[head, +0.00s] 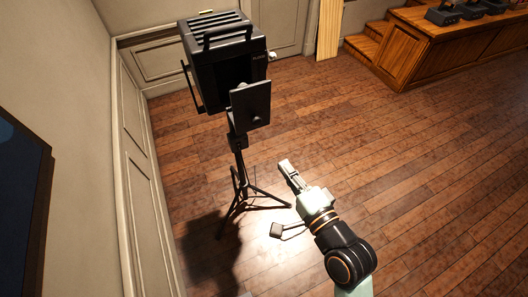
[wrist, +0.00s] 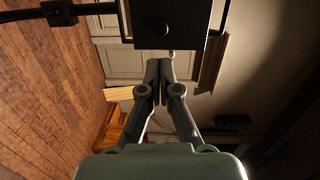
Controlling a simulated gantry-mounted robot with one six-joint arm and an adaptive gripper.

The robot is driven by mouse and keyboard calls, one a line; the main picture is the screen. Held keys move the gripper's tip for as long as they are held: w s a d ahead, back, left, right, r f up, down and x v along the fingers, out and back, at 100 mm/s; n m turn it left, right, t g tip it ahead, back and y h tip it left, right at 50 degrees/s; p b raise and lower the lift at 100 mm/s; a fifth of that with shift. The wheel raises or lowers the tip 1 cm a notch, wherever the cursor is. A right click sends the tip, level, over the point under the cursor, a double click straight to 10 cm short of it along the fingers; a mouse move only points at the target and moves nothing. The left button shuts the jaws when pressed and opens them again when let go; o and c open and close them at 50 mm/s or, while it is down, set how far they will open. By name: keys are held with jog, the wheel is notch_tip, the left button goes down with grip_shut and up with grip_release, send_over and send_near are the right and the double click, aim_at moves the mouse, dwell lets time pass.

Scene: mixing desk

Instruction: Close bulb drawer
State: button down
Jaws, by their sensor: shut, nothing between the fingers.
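The black lamp housing (head: 222,55) stands on a tripod (head: 243,190) at the left of the head view. The bulb drawer seems to be the dark plate with a small round knob (head: 250,103), standing out from the housing's lower front. How far it is out is hard to tell. In the wrist view the plate (wrist: 185,28) with its knob fills the top middle. My gripper (head: 286,168) is below and right of the plate in the head view, apart from it. In the wrist view my gripper (wrist: 159,68) has its fingers together, empty, just under the plate's edge.
A small dark pad (head: 276,230) on a thin rod is beside my wrist. A panelled wall (head: 135,170) is close at the left, with a dark screen (head: 22,200) in front. A wooden desk (head: 440,50) stands at the back right. The wooden floor (head: 400,170) at right is clear.

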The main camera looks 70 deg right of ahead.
jog(key=p, duration=0.2)
send_near(258, 123)
jog(key=x, duration=0.7)
jog(key=shift+w+d+r, duration=0.1)
